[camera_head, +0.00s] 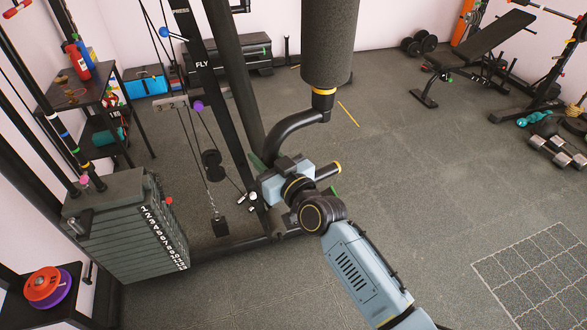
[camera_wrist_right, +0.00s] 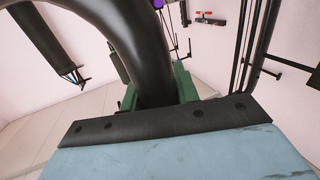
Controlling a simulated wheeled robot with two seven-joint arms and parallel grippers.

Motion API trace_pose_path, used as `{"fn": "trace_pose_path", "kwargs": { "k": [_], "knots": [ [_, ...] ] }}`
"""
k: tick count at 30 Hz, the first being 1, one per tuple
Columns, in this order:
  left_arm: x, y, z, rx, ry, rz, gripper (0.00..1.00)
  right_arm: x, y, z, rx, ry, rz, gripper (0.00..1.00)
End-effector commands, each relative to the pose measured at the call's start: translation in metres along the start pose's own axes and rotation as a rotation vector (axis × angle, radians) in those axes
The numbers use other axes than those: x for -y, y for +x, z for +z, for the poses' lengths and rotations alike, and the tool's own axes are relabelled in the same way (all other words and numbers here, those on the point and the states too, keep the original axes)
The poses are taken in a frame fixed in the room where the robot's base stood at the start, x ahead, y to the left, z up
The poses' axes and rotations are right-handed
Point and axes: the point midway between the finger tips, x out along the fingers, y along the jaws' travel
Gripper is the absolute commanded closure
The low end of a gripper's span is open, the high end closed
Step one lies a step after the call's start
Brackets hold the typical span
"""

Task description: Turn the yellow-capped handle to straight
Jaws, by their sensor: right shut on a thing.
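A curved black tube (camera_head: 287,131) runs from there up to a thick padded roller (camera_head: 327,45). In the right wrist view a thick black curved bar (camera_wrist_right: 150,50) passes down between the green fingers of my right gripper (camera_wrist_right: 157,94), which is shut on it. The gripper body hides the grip point. My left gripper is not in view.
The machine's dark upright (camera_head: 213,85) stands close left of the gripper, with cables and a weight stack (camera_head: 125,235) farther left. A bench (camera_head: 485,45) and dumbbells (camera_head: 560,150) are at the right. The floor to the right of my arm is clear.

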Motion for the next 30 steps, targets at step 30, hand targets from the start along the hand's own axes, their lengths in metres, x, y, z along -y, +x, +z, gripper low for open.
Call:
{"fn": "trace_pose_path", "kwargs": {
  "k": [30],
  "knots": [
    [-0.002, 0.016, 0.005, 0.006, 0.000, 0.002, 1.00, -0.013, 0.025, -0.003, -0.007, -0.003, 0.004, 0.62]
  ]
}}
